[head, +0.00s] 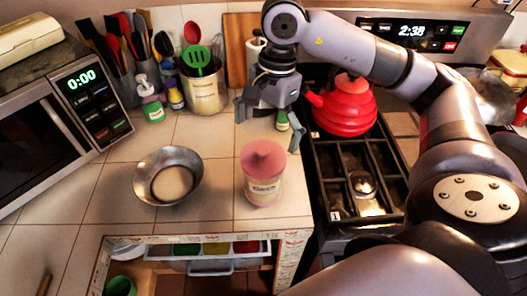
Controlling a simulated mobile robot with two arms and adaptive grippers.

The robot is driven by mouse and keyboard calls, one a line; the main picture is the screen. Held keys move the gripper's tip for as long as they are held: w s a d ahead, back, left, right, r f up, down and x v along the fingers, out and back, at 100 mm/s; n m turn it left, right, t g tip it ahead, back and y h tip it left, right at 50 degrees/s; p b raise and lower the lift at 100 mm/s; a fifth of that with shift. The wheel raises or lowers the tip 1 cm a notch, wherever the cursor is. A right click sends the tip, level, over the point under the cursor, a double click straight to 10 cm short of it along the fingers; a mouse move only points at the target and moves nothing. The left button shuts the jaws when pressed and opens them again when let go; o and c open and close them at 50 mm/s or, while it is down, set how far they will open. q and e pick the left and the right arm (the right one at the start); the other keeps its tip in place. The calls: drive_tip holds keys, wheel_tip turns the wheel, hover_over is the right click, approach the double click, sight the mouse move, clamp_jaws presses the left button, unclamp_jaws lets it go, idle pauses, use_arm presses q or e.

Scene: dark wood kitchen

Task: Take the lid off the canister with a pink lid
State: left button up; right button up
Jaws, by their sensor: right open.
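The canister (264,190) stands upright on the tiled counter, near its front right corner. Its pink lid (263,156) sits on top and has a raised middle. My right gripper (268,134) is open and empty, just above and behind the lid. Its fingers point down and are spread to the left and right of the lid's top. Whether the right finger touches the lid I cannot tell. My left gripper is not in view.
A metal bowl (168,176) stands left of the canister. A red kettle (341,106) sits on the stove (340,190) to the right. A utensil holder (206,93) and bottles stand behind. A microwave (50,115) is at left. An open drawer (217,265) is below the counter.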

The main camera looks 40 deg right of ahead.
sight(263, 150)
drive_tip(key=shift+a+f+p, duration=0.15)
drive_tip(key=shift+f+p, duration=0.3)
drive_tip(key=shift+f, duration=0.1)
drive_tip(key=f, duration=0.1)
drive_tip(key=f+p, duration=0.1)
drive_tip(key=f, duration=0.1)
drive_tip(key=shift+s+a+f, duration=0.1)
drive_tip(key=shift+a+f, duration=0.2)
drive_tip(key=shift+a, duration=0.05)
drive_tip(key=shift+f, duration=0.35)
drive_tip(key=shift+c, duration=0.4)
